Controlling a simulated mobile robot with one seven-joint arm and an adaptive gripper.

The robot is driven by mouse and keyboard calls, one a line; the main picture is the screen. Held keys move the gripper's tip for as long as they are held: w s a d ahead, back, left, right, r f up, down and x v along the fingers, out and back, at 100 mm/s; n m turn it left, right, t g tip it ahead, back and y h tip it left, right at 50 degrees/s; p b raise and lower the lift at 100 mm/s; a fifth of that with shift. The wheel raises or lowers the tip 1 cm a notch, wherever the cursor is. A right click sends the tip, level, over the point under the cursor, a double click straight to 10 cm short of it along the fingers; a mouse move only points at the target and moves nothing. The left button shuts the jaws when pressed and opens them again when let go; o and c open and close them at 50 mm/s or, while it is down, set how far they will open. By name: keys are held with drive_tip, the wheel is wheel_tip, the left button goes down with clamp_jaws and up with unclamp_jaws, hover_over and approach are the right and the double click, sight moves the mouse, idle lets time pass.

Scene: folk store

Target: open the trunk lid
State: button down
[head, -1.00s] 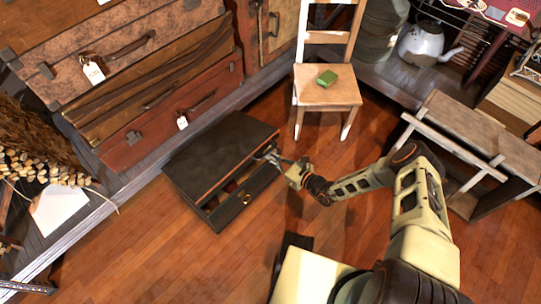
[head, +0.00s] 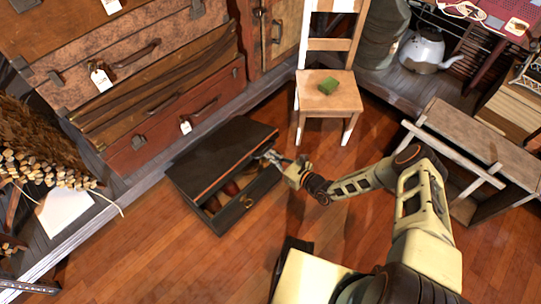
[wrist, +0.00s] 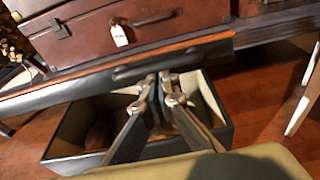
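The dark trunk (head: 247,208) sits on the wooden floor, its lid (head: 222,152) partly raised at the front and tilted. Through the gap in the head view I see reddish-brown contents (head: 229,189); a brown rounded thing (wrist: 101,134) also shows inside in the wrist view. My gripper (head: 272,156) is at the right part of the lid's front edge. In the wrist view its fingertips (wrist: 159,78) reach up to the underside of the lid's edge (wrist: 75,91), above the open box. The fingers lie close together at the tips; whether they grip the lid is unclear.
Stacked suitcases (head: 180,125) stand on a raised platform behind the trunk. A chair (head: 330,98) with a green block (head: 328,86) stands to the right. A low bench (head: 470,140) is farther right. The floor in front of the trunk is clear.

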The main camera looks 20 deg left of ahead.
sight(267, 149)
drive_tip(key=shift+w+a+r, duration=0.1)
drive_tip(key=shift+a+r, duration=0.15)
drive_tip(key=shift+r, duration=0.4)
drive_tip(key=shift+r+p, duration=0.1)
drive_tip(key=shift+p, duration=0.2)
drive_tip(key=shift+w+a+r+p, duration=0.1)
drive_tip(key=shift+a+r+p, duration=0.2)
drive_tip(key=shift+r, duration=0.2)
drive_tip(key=shift+w+a+r+p, duration=0.1)
drive_tip(key=shift+a+r+p, duration=0.1)
drive_tip(key=shift+r+p, duration=0.2)
drive_tip(key=shift+a+r, duration=0.1)
drive_tip(key=shift+r, duration=0.15)
drive_tip(key=shift+w+a+r+p, duration=0.15)
drive_tip(key=shift+a+r+p, duration=0.2)
drive_tip(key=shift+r, duration=0.15)
drive_tip(key=shift+w+a+r+p, duration=0.15)
drive_tip(key=shift+a+r+p, duration=0.2)
drive_tip(key=shift+r, duration=0.15)
drive_tip(key=shift+d, duration=0.1)
